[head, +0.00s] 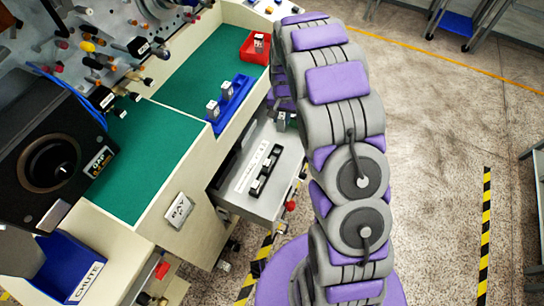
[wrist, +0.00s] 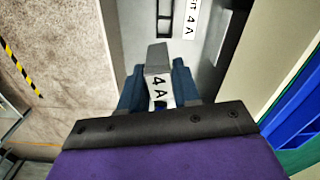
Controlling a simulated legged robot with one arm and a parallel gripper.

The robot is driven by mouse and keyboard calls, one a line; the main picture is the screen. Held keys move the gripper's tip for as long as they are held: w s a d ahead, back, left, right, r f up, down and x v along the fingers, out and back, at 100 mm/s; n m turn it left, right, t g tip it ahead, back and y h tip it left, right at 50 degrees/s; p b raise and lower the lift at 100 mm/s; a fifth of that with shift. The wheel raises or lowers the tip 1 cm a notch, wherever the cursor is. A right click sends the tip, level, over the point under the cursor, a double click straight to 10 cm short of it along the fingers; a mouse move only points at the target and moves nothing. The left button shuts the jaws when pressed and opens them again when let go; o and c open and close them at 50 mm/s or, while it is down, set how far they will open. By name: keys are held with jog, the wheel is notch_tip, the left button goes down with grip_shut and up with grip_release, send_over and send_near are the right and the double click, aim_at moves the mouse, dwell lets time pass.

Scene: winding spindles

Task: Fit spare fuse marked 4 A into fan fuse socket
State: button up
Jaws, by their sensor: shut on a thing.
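My gripper (wrist: 157,84) is shut on a fuse (wrist: 158,58) with a grey body and a white label reading "4 A". The fuse sits between the two blue fingers. In the head view, the arm's end is largely hidden behind my arm. A pulled-out grey drawer (head: 232,200) holds a row of black sockets (head: 264,170) beside a white label strip (head: 251,167). In the wrist view, part of a black socket frame (wrist: 164,20) shows beyond the fuse, beside a label ending in "4 A" (wrist: 190,18).
A blue rack (head: 240,95) with two fuses and a red bin (head: 249,55) with one stand on the green bench top (head: 150,150). A blue bin marked "CHUTE" (head: 60,262) is at lower left. Open floor (head: 440,130) lies to the right.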

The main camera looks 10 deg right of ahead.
aim_at(281, 128)
jog(key=f+m, duration=0.1)
jog(key=f, duration=0.4)
jog(key=w+f+m+b, duration=0.1)
jog(key=f, duration=0.1)
jog(key=shift+d+f+m, duration=0.1)
jog(key=shift+f+m, duration=0.2)
jog(key=shift+f, duration=0.1)
jog(key=f, duration=0.2)
jog(key=f+b, duration=0.1)
jog(key=f, duration=0.2)
jog(key=a+f, duration=0.1)
jog(key=f, duration=0.1)
jog(key=shift+w+f+b, duration=0.1)
jog(key=shift+f+b, duration=0.05)
jog(key=shift+b, duration=0.15)
jog(key=f, duration=0.2)
jog(key=shift+d+f+b, duration=0.3)
jog(key=shift+f, duration=0.1)
jog(key=shift+a+r, duration=0.1)
jog(key=shift+a, duration=0.1)
jog(key=o, duration=0.8)
jog(key=shift+a, duration=0.15)
jog(key=shift+o, duration=1.2)
jog(key=shift+d, duration=0.2)
